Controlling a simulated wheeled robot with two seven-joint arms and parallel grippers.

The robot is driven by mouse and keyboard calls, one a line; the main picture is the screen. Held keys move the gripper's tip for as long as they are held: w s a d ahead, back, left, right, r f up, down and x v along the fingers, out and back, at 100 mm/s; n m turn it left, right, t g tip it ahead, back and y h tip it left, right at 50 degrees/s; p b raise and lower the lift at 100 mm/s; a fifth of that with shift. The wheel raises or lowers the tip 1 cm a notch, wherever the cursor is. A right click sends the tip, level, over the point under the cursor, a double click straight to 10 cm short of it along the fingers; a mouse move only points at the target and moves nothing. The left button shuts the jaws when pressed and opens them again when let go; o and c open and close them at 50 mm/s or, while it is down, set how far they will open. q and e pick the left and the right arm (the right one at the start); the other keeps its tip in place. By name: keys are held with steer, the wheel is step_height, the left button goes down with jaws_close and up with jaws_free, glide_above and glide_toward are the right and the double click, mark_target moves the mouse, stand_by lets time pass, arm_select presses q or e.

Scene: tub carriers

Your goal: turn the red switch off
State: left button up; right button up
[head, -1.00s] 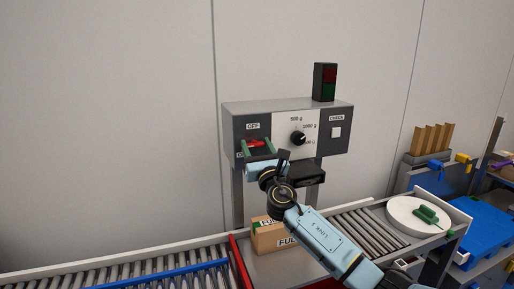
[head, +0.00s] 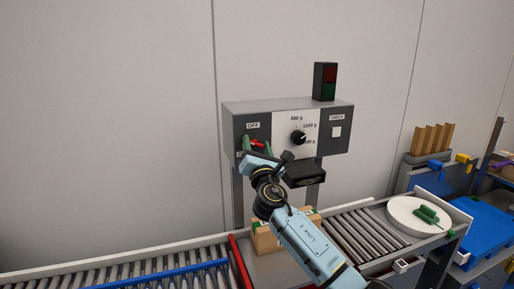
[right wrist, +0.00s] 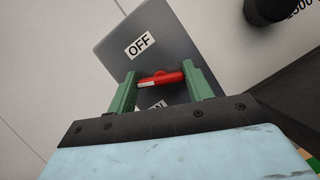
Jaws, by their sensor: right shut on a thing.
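The red switch (head: 258,143) is on the dark left part of the grey control box (head: 231,112), below the OFF label (head: 252,125). My right gripper (head: 257,146) is at the switch, with its green fingers shut on the red lever. In the right wrist view, the red lever (right wrist: 161,79) lies across between the two fingertips (right wrist: 160,82). The OFF label (right wrist: 140,44) is above it and the ON label (right wrist: 155,106) is below, partly hidden by the gripper. My left gripper is not in view.
The box also carries a black dial (head: 298,138), a white CHECK button (head: 336,132) and a red-green lamp (head: 325,82). Below are a cardboard box (head: 266,238) and roller conveyors (head: 366,236). A white round plate (head: 405,214) holds a green object.

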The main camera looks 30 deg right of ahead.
steer(key=m, duration=0.2)
steer(key=m+g+h, duration=0.1)
steer(key=m, duration=0.2)
steer(key=shift+g+h, duration=0.3)
steer(key=m+g+h+p, duration=0.1)
steer(key=m, duration=0.2)
steer(key=shift+r, duration=0.1)
steer(key=m+g+p, duration=0.1)
steer(key=m+p, duration=0.1)
steer(key=m, duration=0.2)
steer(key=shift+a+g, duration=0.1)
steer(key=shift+g, duration=0.3)
steer(key=shift+m+g+y+p, duration=0.3)
steer(key=shift+m+g+p, duration=0.4)
steer(key=shift+m, duration=0.9)
steer(key=o, duration=1)
